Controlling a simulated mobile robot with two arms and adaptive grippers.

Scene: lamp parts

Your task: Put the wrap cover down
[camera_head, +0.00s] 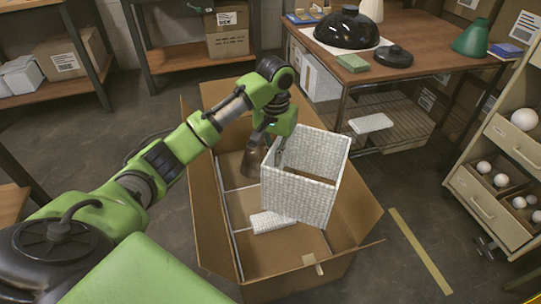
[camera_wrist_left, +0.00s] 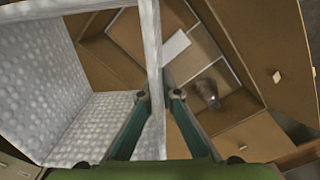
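The wrap cover (camera_head: 297,198) is a white, bubble-textured open shell of flat panels. It is above the large open cardboard box (camera_head: 207,215), slightly tilted. My left gripper (camera_head: 279,148) is at its upper left edge. In the left wrist view my left gripper (camera_wrist_left: 159,96) has its fingers on either side of a white panel edge of the wrap cover (camera_wrist_left: 70,85), closed on it. The box floor shows below in that view. Whether the cover's lower edge touches the box cannot be told. My right gripper is not in view.
Thin white-edged dividers split the box. A brownish glass part (camera_head: 253,160) and a flat white piece (camera_head: 272,221) lie inside. A wooden table (camera_head: 425,60) with a black dome (camera_head: 346,28) stands behind. A drawer cabinet (camera_head: 490,205) stands right.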

